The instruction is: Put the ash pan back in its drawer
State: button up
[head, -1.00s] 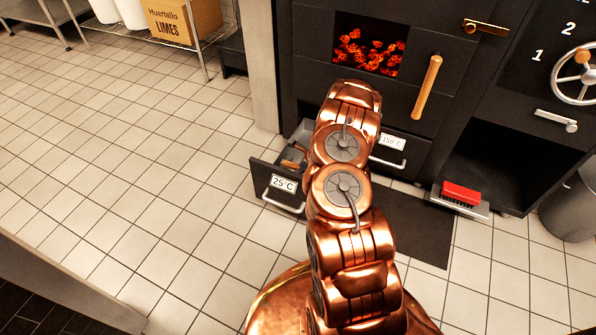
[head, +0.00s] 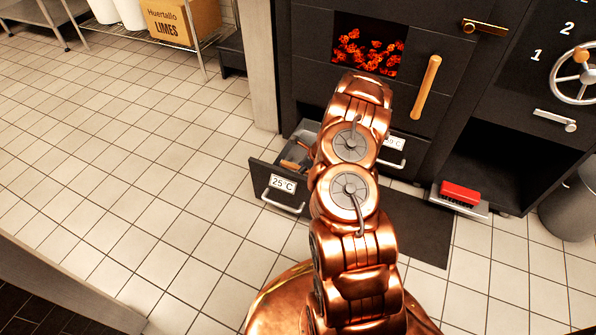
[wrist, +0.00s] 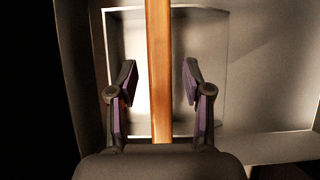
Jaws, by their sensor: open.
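The drawer (head: 270,187) marked 25°C stands pulled out at the lower left of the dark oven front. The ash pan's wooden handle (head: 290,164) shows inside it, partly hidden by my arm. In the wrist view the handle (wrist: 160,75) runs upright in the picture between the two fingers of my gripper (wrist: 160,90). The fingers are open, with a gap on each side of the handle. The pale metal pan (wrist: 200,60) shows behind, within grey drawer walls (wrist: 265,85). In the head view my arm hides my gripper.
A closed drawer (head: 405,150) with a partly covered label is to the right. Glowing coals (head: 368,52) burn above. A red brush (head: 460,194) lies on a metal plate further right, near a bin (head: 570,208). The tiled floor at left is clear.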

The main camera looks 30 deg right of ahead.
jog(key=v, duration=0.9)
jog(key=shift+d+r, duration=0.1)
jog(key=shift+r, duration=0.05)
jog(key=w+a+r+n+g+y+p, duration=0.1)
jog(key=a+r+n+p, duration=0.4)
jog(key=r, duration=0.5)
jog(key=w+a+r+n+y+p, duration=0.15)
jog(key=a+r+p, duration=0.25)
jog(key=a+r, duration=0.55)
jog(key=s+a+r+n+g+p, duration=0.1)
jog(key=s+a+r+n+p, duration=0.25)
jog(key=r, duration=0.35)
jog(key=s+a+r+n+g+p, duration=0.1)
jog(key=s+a+r+n+p, duration=0.2)
jog(key=r, duration=0.4)
jog(key=s+a+r+n+p, duration=0.2)
jog(key=a+r+p, duration=0.15)
jog(key=r, duration=0.35)
jog(key=s+a+r+n+g+h+p, duration=0.1)
jog(key=s+a+r+n+p, duration=0.35)
jog(key=s+r, duration=0.35)
jog(key=s+a+r+n+g+h+p, duration=0.1)
jog(key=s+a+r+n+g+p, duration=0.2)
jog(key=s+r+p, duration=0.5)
jog(key=s+d+r+n+h+p, duration=0.3)
jog(key=s+r+n+p, duration=0.4)
jog(key=s+r, duration=0.6)
jog(key=shift+s+r+p, duration=0.25)
jog(key=shift+r+p, duration=0.25)
jog(key=shift+r, duration=0.75)
